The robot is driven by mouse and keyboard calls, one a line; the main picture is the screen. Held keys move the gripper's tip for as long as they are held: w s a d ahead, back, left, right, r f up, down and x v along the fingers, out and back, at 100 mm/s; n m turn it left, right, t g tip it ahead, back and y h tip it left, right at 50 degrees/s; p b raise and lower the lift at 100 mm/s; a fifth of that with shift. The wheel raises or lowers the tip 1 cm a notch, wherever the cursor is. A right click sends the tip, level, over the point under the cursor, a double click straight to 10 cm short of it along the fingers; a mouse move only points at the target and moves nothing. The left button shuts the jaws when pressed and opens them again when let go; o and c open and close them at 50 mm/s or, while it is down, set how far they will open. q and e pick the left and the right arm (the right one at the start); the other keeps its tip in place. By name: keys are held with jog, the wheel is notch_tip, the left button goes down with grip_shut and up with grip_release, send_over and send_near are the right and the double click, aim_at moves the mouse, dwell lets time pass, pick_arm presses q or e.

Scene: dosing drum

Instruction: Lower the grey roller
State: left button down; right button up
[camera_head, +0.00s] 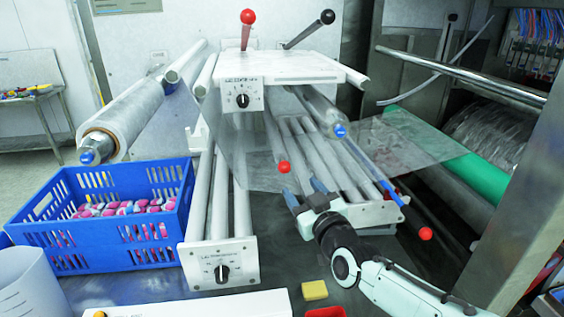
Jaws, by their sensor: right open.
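My right gripper (305,192) reaches in from the lower right, its two blue-tipped fingers spread apart with nothing seen between them. It is at the near end of a white frame (372,213) that carries several grey rollers (318,150). Above them a grey roller with a blue end cap (322,108) slopes down towards me; I cannot tell which roller the task means. A red ball knob (284,167) hangs just above the fingers, apart from them. Another red knob (425,233) is to the right of the frame. My left gripper is not in view.
A clear film (410,140) stretches across the rollers. Red (248,17) and black (327,17) knobbed levers stand on top. A blue crate (120,180) of packets is left. A dial panel (221,264) stands in front. A yellow block (314,290) lies near my arm.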

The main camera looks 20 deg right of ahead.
aim_at(286, 168)
jog(key=w+p, duration=0.1)
jog(key=w, duration=0.2)
jog(key=w+p, duration=0.1)
jog(key=w, duration=0.3)
jog(key=w+p, duration=0.2)
jog(key=w, duration=0.2)
jog(key=shift+d+r, duration=0.15)
jog(key=shift+d, duration=0.2)
jog(key=shift+w, duration=0.5)
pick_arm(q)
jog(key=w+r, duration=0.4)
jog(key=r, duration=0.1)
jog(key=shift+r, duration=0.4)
pick_arm(e)
jog(key=shift+s, duration=0.1)
